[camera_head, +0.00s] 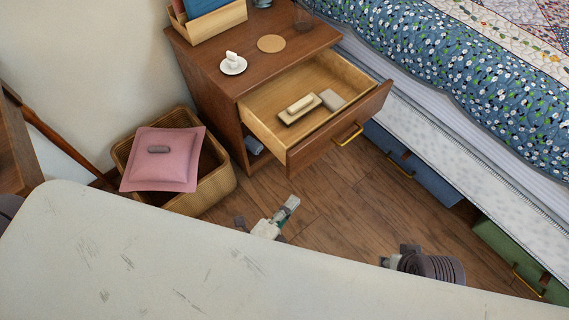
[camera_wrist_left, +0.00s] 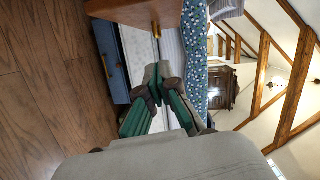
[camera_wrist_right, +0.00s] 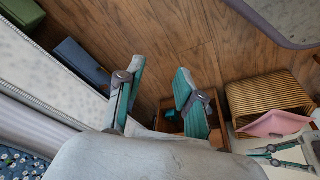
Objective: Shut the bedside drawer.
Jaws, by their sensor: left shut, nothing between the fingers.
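The wooden bedside drawer (camera_head: 345,128) is pulled well out of its brown cabinet (camera_head: 215,85) in the head view. Its front carries a brass handle (camera_head: 348,135). Inside lie a pale block on a small tray (camera_head: 299,107) and a grey block (camera_head: 332,99). My left gripper (camera_head: 290,204) is low in front of the drawer, apart from it. In the left wrist view its fingertips (camera_wrist_left: 153,80) meet with nothing between them, and a brown panel (camera_wrist_left: 120,8), apparently the drawer front, shows above. My right gripper (camera_wrist_right: 158,72) has its fingers apart and empty in the right wrist view.
A wicker basket (camera_head: 216,186) with a pink cushion (camera_head: 165,160) stands left of the cabinet. The bed (camera_head: 450,70) is close on the right, with blue (camera_head: 415,178) and green (camera_head: 505,252) boxes under it. Bare wooden floor (camera_head: 325,205) lies before the drawer.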

